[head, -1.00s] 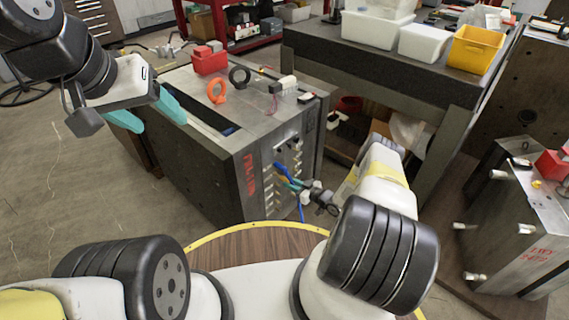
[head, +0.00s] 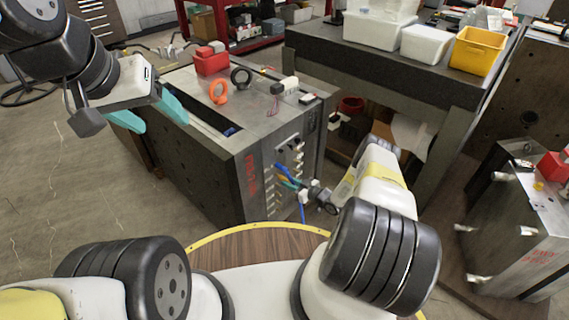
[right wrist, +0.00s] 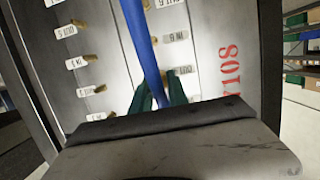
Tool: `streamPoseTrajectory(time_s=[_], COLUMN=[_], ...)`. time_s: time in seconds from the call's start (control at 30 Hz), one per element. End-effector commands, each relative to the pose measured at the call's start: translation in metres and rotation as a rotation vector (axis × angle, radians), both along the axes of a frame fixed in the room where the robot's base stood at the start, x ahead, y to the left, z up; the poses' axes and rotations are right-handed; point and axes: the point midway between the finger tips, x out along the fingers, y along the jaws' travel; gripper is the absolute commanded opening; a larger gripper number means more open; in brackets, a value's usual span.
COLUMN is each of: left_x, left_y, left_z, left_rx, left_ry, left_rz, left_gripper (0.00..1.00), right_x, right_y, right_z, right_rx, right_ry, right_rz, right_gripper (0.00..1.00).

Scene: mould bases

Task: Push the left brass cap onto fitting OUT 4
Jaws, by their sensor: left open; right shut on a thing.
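The large mould base (head: 270,150) stands ahead with labelled fittings on its front face. In the right wrist view a column of brass fittings (right wrist: 92,57) with white tags runs down the plate (right wrist: 205,70). The tags are too skewed for me to pick out OUT 4. My right gripper (right wrist: 162,100) is shut at this face with a blue hose (right wrist: 143,40) running down between its teal fingers. The exact grip is partly hidden. My left gripper (head: 150,115) is open and empty, above and left of the mould base. I cannot clearly make out any brass cap.
A red box (head: 211,62), an orange ring (head: 218,92) and a black ring (head: 241,77) are on top of the mould base. A dark bench (head: 400,75) with white bins and a yellow bin (head: 477,49) stands behind. Another mould block (head: 525,215) is at right.

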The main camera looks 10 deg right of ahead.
Motion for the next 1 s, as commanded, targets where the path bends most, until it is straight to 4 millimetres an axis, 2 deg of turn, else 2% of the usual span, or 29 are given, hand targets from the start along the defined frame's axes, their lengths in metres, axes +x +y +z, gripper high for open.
streamPoseTrajectory(time_s=[1.0], left_x=[0.0], left_y=[0.0], left_z=[0.0], left_rx=[0.0], left_ry=[0.0], left_rz=[0.0], left_gripper=[0.65], right_x=[0.0083], right_y=[0.0066], right_z=[-0.0003], right_rx=[0.0], right_ry=[0.0], right_rz=[-0.001], right_gripper=[0.0])
